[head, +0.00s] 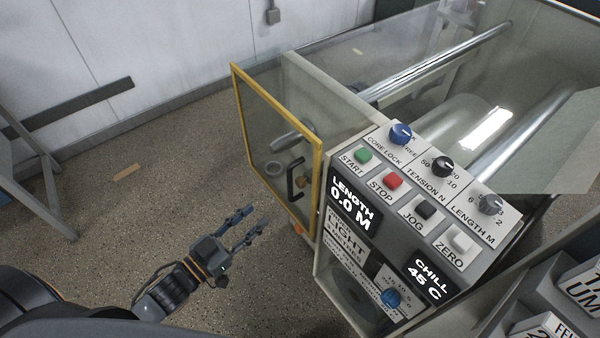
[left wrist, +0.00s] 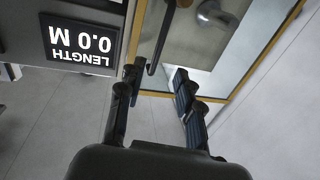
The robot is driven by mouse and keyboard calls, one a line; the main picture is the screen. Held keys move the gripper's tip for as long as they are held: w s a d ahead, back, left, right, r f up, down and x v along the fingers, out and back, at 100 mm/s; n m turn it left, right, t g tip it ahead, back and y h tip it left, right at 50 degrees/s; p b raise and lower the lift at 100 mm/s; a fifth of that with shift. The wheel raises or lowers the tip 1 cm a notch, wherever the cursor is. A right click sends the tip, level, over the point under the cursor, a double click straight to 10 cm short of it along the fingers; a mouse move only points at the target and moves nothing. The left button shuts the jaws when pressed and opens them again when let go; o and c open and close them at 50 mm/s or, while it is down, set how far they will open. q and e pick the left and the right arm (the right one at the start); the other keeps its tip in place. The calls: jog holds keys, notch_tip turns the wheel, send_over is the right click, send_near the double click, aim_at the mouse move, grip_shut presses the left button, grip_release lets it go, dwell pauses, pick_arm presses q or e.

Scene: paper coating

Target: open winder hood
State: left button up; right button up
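The winder hood (head: 262,125) is a clear panel in a yellow frame on the left end of the machine, and it looks closed. Its black handle (head: 294,181) is a bar near the frame's right edge. My left gripper (head: 255,226) is open and empty, to the lower left of the handle and apart from it in the head view. My right gripper is not in view.
The control panel (head: 410,207) with buttons, knobs and a length display (head: 354,203) stands right of the hood. A metal frame stand (head: 45,165) is at the far left. The floor (head: 150,200) left of the machine is mostly clear.

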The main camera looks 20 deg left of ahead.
aim_at(291, 198)
pick_arm(q)
jog(key=p+x, duration=0.2)
jog(key=x, duration=1.1)
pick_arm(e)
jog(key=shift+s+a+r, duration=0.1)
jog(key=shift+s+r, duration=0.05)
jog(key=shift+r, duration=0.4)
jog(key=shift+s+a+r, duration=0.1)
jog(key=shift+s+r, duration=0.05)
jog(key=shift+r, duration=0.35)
pick_arm(q)
jog(key=shift+c, duration=0.4)
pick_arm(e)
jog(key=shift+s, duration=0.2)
pick_arm(q)
grip_shut()
